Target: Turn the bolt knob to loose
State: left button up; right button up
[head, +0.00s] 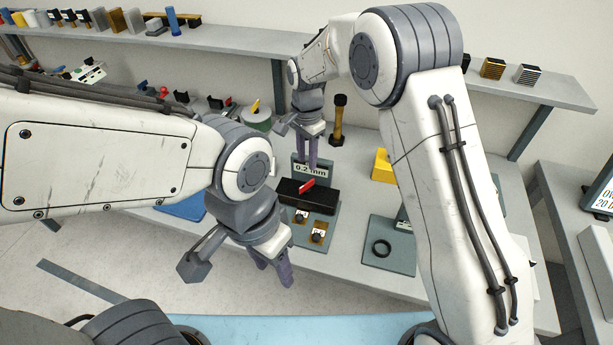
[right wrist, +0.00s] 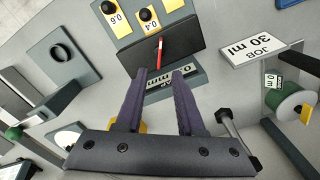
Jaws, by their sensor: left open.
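A black block (head: 291,192) with a red lever (head: 307,185) on top stands on a grey plate, in front of a "0.2 mm" sign (head: 310,170). Small black knobs (head: 317,236) on yellow labels sit on its near side. I cannot tell which part is the bolt knob. In the right wrist view the red lever (right wrist: 159,50) lies beyond the fingertips, and two knobs (right wrist: 145,14) show at the top edge. My right gripper (head: 311,163) is open and empty, behind the block at the sign. My left gripper (head: 273,278) is open and empty, nearer than the plate.
To the right are a grey plate with a black ring (head: 381,248) and a yellow block (head: 383,166). A shelf (head: 240,38) with small items runs along the back.

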aim_at(307, 188)
notch_tip(307, 188, down, 9)
jog(key=shift+f+p, duration=0.15)
jog(key=shift+p, duration=1.05)
jog(key=shift+c, duration=0.3)
grip_shut()
